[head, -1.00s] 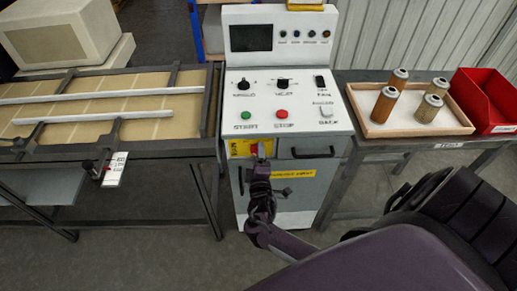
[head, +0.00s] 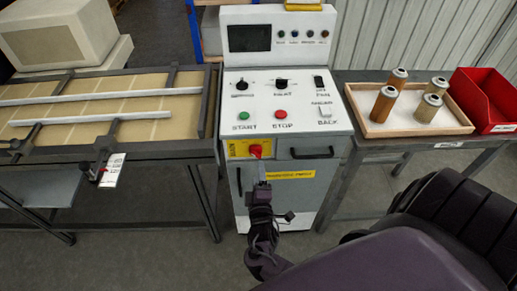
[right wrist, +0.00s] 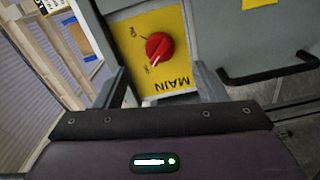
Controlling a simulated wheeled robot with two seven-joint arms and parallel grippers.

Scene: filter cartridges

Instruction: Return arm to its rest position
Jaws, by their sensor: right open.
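My right gripper (head: 259,176) is in front of the control cabinet (head: 318,215), just below the yellow MAIN plate (head: 237,149) with its red rotary switch (head: 256,151). In the right wrist view the two fingers are spread and empty, with the red switch (right wrist: 159,47) showing between and beyond them. The gripper looks apart from the switch. The switch's white mark points to the lower left in that view. My left gripper is not in view.
A tray (head: 459,130) with several filter cartridges and a red bin (head: 484,100) stand on the right table. A conveyor-like bench (head: 110,146) with rails is on the left. The cabinet handle (head: 312,154) sticks out right of the switch. Floor is open in front.

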